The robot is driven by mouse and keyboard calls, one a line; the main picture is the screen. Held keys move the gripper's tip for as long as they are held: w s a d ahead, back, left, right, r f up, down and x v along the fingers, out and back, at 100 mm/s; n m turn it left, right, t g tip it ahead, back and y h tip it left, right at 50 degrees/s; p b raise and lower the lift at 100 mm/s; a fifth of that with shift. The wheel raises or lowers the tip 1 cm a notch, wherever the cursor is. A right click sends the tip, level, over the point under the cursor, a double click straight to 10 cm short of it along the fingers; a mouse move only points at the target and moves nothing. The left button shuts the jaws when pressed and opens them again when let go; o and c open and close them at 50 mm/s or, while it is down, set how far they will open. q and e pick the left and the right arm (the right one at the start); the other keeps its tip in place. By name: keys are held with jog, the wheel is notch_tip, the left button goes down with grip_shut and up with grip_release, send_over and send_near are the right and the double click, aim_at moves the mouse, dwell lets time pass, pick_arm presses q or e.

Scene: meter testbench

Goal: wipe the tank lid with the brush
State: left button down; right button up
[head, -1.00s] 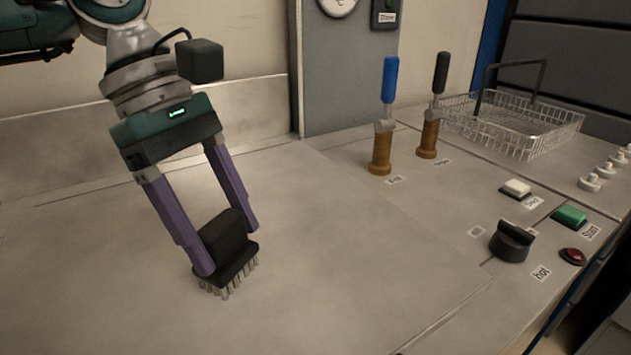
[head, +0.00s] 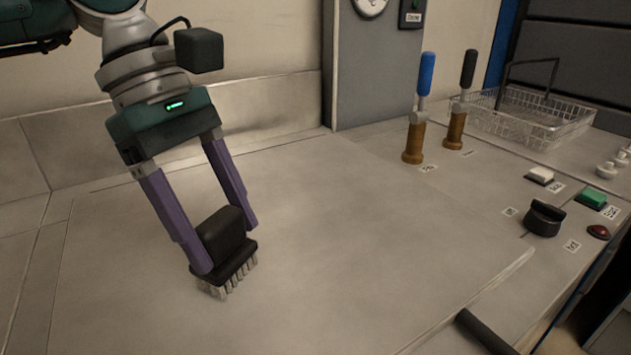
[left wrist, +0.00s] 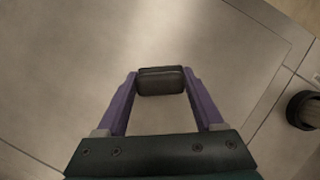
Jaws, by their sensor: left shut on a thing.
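My left gripper (head: 228,245) has two purple fingers shut on the black brush (head: 222,236). The brush's pale bristles point down at the tank lid (head: 350,230), a wide flat grey metal plate. The bristle tips look at or just above the lid; I cannot tell if they touch. In the left wrist view the brush (left wrist: 161,80) sits between the fingertips, over the lid (left wrist: 200,40). My right gripper is not in view.
Right of the lid stand a blue-handled lever (head: 426,75), a black-handled lever (head: 468,70), a black knob (head: 543,218), a white button (head: 540,175), a green button (head: 591,197) and a red button (head: 598,232). A wire basket (head: 530,115) is at the back right. A dark bar (head: 485,333) is at the lower edge.

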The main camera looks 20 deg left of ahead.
pick_arm(q)
jog(key=r, duration=0.2)
jog(key=r+p, duration=0.1)
jog(key=shift+w+d+r, duration=0.1)
jog(key=shift+w+d, duration=0.05)
jog(key=shift+w, duration=0.15)
jog(key=shift+r+p, duration=1.4)
jog(key=shift+r, duration=0.85)
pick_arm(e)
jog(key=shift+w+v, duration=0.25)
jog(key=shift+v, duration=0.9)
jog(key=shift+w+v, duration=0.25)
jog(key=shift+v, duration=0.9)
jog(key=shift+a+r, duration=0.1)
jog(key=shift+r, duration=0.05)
